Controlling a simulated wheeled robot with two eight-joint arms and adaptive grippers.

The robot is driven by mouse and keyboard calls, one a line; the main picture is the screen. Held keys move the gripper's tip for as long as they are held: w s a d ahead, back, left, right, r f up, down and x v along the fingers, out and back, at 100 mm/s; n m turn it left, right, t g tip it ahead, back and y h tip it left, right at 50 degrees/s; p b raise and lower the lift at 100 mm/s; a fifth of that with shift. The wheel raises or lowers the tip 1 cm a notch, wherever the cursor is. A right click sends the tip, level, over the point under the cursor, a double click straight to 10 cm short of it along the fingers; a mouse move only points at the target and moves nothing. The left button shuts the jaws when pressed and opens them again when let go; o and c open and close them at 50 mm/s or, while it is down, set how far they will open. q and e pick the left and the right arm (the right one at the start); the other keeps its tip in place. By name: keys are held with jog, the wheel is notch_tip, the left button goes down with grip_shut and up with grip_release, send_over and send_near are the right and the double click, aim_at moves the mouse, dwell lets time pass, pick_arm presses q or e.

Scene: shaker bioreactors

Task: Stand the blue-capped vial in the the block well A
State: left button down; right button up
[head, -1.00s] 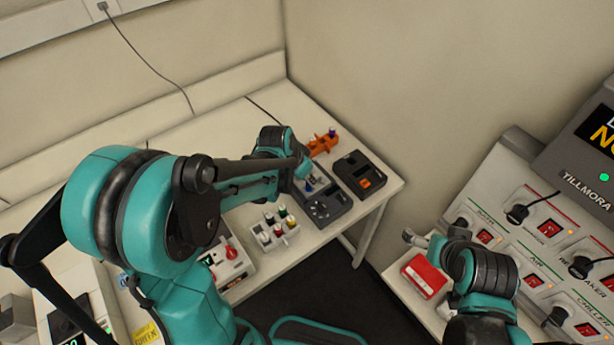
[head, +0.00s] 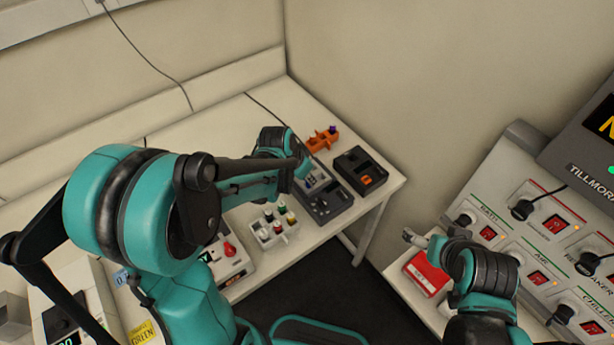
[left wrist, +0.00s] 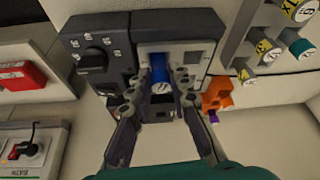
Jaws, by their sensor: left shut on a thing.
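My left gripper (left wrist: 166,82) is shut on the blue-capped vial (left wrist: 161,88), whose blue cap shows between the fingertips in the left wrist view. The gripper is over the light block (left wrist: 196,62) of a dark grey dial unit (left wrist: 93,42). In the head view my left gripper (head: 305,178) is at this unit (head: 330,205), with a bit of blue just below it. The fingers cover the wells, so I cannot tell which well is under the vial or how deep it sits. My right gripper (head: 414,238) is beside a red box, its jaws too small to read.
An orange rack (head: 321,141) stands behind the unit, and a black device (head: 360,171) stands to its right. A white rack with several capped vials (head: 273,228) is in front. The red box (head: 428,272) and a switch panel (head: 525,235) are at the right.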

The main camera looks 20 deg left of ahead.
pick_arm(q)
jog(key=c, duration=1.3)
grip_release()
notch_tip(320, 180, up, 7)
jog(key=p, duration=0.5)
